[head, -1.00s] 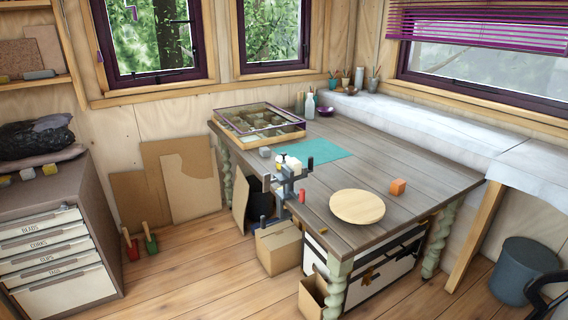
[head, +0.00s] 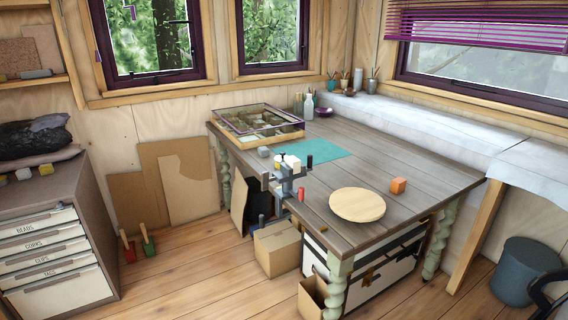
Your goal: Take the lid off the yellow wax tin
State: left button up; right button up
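A small yellow thing (head: 279,161), perhaps the yellow wax tin, shows near the left front edge of the wooden table (head: 395,165). It is too small to make out a lid. A white block (head: 293,161) is right beside it. A grey vise-like device (head: 287,182) stands at the table edge just in front and partly overlaps them. Neither of my grippers is in view.
A round wooden board (head: 357,204), an orange cube (head: 398,185), a teal mat (head: 313,151) and a glass-topped case (head: 258,120) are on the table. A cardboard box (head: 277,248) stands below its edge.

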aim_at(279, 159)
jog(key=z, duration=0.4)
jog(key=i+j+z, duration=0.15)
jog(key=z, duration=0.7)
jog(key=i+j+z, duration=0.2)
jog(key=j+z, duration=0.15)
jog(key=j, duration=0.35)
jog(key=i+j+z, duration=0.15)
jog(key=j+z, duration=0.2)
jog(key=j, duration=0.35)
jog(key=j+z, duration=0.4)
jog(key=j, duration=0.35)
jog(key=j+z, duration=0.1)
jog(key=j, duration=1)
jog(key=k+j, duration=0.1)
jog(key=j, duration=1)
jog(key=j+z, duration=0.05)
